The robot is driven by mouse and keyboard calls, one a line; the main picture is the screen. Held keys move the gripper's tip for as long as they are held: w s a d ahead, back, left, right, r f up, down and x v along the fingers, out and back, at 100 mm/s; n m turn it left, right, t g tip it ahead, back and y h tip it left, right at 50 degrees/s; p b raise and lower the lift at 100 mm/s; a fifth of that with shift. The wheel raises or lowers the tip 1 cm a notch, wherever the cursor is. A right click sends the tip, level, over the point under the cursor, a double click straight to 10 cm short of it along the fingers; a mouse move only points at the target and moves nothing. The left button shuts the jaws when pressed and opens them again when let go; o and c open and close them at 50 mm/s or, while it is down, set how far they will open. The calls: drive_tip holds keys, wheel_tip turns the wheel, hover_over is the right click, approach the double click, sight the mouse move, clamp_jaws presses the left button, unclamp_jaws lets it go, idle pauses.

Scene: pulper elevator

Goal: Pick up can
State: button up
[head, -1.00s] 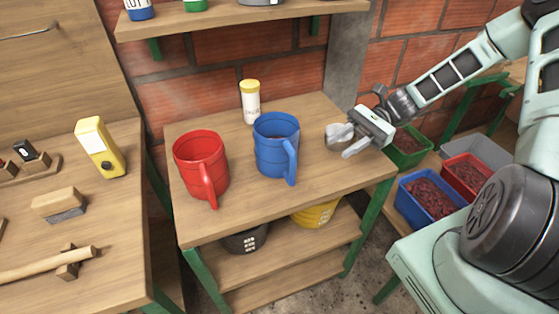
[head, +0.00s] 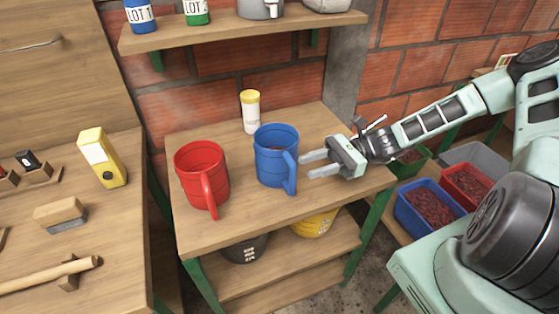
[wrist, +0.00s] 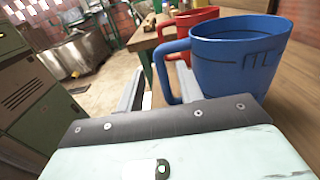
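A blue can with a side handle (head: 275,155) stands upright on the wooden table, its handle facing front right. A red can with a handle (head: 201,172) stands to its left. My gripper (head: 307,165) is open and empty, just right of the blue can, with both fingers pointing left at its handle. In the wrist view the blue can (wrist: 238,62) fills the upper right, and its handle lies in front of the spread fingers (wrist: 158,92). Whether the fingers touch the handle I cannot tell. The red can (wrist: 190,18) shows behind.
A white bottle with a yellow cap (head: 250,112) stands behind the blue can. A lower shelf holds a black container (head: 245,247) and a yellow one (head: 315,223). Blue (head: 430,204) and red bins (head: 467,181) stand at right. The table's front is clear.

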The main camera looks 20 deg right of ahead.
sight(293, 171)
drive_tip(key=shift+a+f+p, duration=0.15)
drive_tip(key=shift+a+p, duration=0.2)
drive_tip(key=shift+a, duration=1.05)
drive_tip(key=shift+a+f+p, duration=0.15)
drive_tip(key=shift+a+p, duration=0.2)
drive_tip(key=shift+a, duration=1.05)
clamp_jaws()
